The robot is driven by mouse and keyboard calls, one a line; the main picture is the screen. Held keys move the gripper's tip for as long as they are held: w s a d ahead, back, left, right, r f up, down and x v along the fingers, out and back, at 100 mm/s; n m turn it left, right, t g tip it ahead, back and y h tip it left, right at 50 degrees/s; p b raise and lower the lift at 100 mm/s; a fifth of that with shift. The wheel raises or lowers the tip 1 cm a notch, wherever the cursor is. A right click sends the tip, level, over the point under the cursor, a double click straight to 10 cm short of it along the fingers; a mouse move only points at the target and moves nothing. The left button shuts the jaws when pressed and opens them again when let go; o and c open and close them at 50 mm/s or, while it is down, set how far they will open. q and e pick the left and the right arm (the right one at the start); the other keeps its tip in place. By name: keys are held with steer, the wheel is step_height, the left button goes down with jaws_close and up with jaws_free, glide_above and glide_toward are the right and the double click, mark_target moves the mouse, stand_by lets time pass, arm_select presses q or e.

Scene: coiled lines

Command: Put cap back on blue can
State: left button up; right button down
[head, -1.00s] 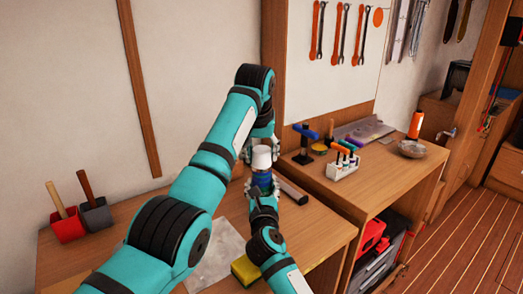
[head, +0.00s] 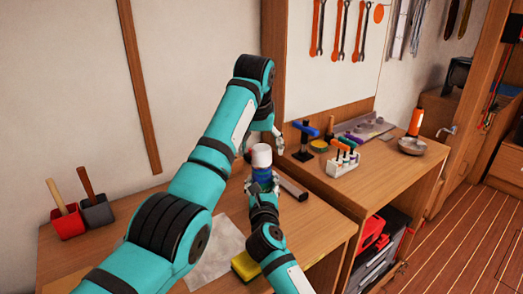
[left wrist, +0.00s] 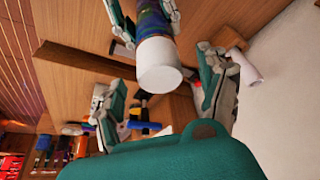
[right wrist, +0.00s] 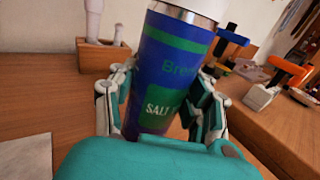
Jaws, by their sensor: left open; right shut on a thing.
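The blue can (head: 262,176) has blue and green bands and stands roughly upright above the table. My right gripper (right wrist: 160,108) is shut around its body. The white cap (head: 261,155) sits on top of the can; in the left wrist view the cap (left wrist: 160,70) covers the can's end, with the metal rim beside it. In the right wrist view only a sliver of the cap (right wrist: 205,6) shows above the rim. My left gripper (head: 262,144) is open and empty, just behind and above the cap. In the left wrist view its fingers are spread, clear of the cap.
A yellow sponge (head: 245,265) and a grey sheet (head: 216,250) lie on the table. A dark bar (head: 293,189) lies right of the can. Red (head: 68,224) and grey (head: 97,214) boxes stand left.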

arm_select(q)
steer(key=v, duration=1)
arm_select(e)
steer(key=c, duration=0.5)
jaws_free()
steer(key=s, duration=1.2)
steer(key=shift+d, duration=0.25)
arm_select(q)
steer(key=shift+r, duration=0.15)
arm_select(e)
steer(key=shift+r, duration=0.1)
